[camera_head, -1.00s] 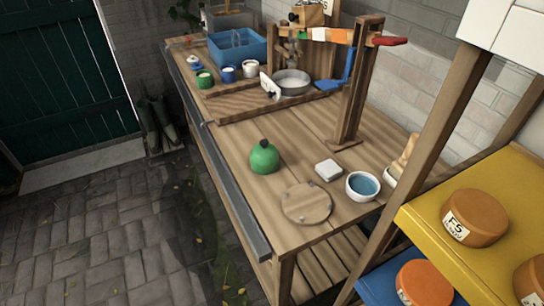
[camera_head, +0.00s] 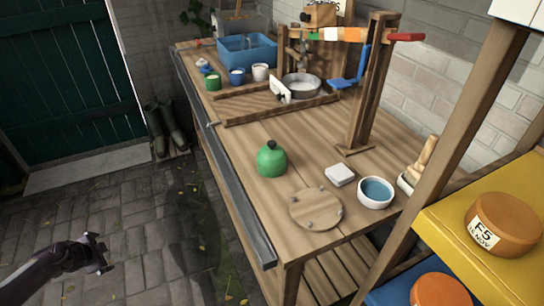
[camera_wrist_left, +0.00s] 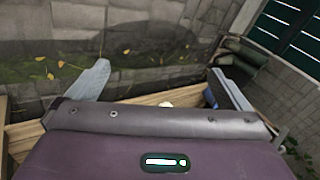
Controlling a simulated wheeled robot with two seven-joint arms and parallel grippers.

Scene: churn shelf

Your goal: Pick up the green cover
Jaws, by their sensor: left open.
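The green cover (camera_head: 271,160) is a rounded green dome with a dark knob on top. It stands on the wooden bench (camera_head: 250,207) near its front edge, left of a round wooden board. My left gripper (camera_head: 97,252) is at the lower left in the head view, over the paved floor and well apart from the cover. It is open and empty; its two fingers (camera_wrist_left: 152,82) stand wide apart in the left wrist view. The cover cannot be made out in the left wrist view. My right gripper is not in view.
A round wooden board (camera_head: 316,207), a white block (camera_head: 340,174) and a bowl of blue liquid (camera_head: 375,192) lie right of the cover. A wooden post (camera_head: 368,85) rises behind. A shelf with a yellow board (camera_head: 450,215) stands at right. The bench left of the cover is clear.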

